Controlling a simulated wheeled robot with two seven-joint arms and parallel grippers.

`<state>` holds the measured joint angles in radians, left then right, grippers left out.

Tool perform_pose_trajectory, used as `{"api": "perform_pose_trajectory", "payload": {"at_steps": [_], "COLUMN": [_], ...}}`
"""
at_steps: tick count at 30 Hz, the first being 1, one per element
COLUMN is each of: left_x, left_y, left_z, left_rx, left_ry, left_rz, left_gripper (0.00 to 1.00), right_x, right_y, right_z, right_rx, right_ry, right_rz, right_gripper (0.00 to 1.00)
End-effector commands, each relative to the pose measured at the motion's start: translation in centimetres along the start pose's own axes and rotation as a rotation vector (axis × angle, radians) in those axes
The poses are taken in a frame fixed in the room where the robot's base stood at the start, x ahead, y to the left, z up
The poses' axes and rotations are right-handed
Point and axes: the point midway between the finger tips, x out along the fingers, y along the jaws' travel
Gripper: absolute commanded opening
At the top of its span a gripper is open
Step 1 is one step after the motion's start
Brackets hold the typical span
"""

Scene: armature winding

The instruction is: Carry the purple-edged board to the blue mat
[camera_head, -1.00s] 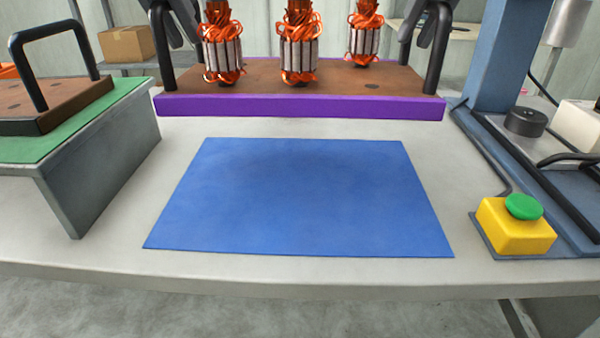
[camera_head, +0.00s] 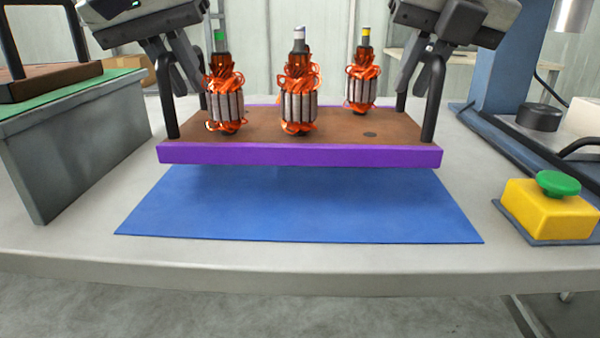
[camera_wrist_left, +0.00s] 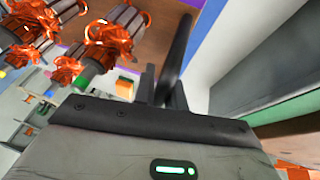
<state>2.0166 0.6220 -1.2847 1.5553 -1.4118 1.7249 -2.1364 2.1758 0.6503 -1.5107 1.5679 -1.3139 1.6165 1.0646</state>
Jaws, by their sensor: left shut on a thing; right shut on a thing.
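The purple-edged board (camera_head: 300,154) is held level above the back part of the blue mat (camera_head: 300,215), with a shadow on the mat beneath it. Three copper-wound armatures (camera_head: 299,95) stand upright on it, with green, white and yellow tips. My left gripper (camera_head: 180,80) is shut on the board's left black handle (camera_head: 171,110). My right gripper (camera_head: 425,75) is shut on its right black handle (camera_head: 430,115). In the left wrist view the handle (camera_wrist_left: 176,55) runs between the fingers, beside the tilted-looking armatures (camera_wrist_left: 115,30). The board hides the mat's rear part.
A yellow box with a green button (camera_head: 552,210) stands right of the mat. A grey stand with a green top (camera_head: 75,145) and another handled board (camera_head: 45,80) is at left. A blue machine column (camera_head: 510,70) is at back right. The table front is clear.

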Motion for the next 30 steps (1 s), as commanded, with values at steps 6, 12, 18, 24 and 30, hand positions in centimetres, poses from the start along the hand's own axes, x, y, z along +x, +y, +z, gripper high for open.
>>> {"api": "perform_pose_trajectory", "payload": {"at_steps": [6, 12, 18, 24, 30], "left_x": [0.4, 1.4, 2.7, 3.9, 4.2], "left_y": [-0.3, -0.5, -0.8, -1.0, -1.1], "left_z": [0.1, 0.6, 1.1, 1.6, 1.7], "left_rx": [-0.004, -0.004, -0.004, -0.004, -0.004], "left_ry": [0.005, 0.005, 0.005, 0.005, 0.0], "left_rz": [-0.001, -0.001, -0.001, -0.001, -0.003], "left_gripper": [0.0, 0.0, 0.0, 0.0, 0.34], "right_x": [0.4, 1.4, 2.7, 3.9, 4.2], "right_y": [-0.3, -0.5, -0.8, -1.0, -1.1], "right_z": [-0.1, -0.5, -1.0, -1.5, -1.7], "right_rx": [0.005, 0.005, 0.005, 0.004, 0.004], "right_ry": [-0.005, -0.005, -0.005, -0.005, -0.001], "right_rz": [-0.001, -0.001, -0.001, -0.001, -0.003], "right_gripper": [0.0, 0.0, 0.0, 0.0, 0.34]}}
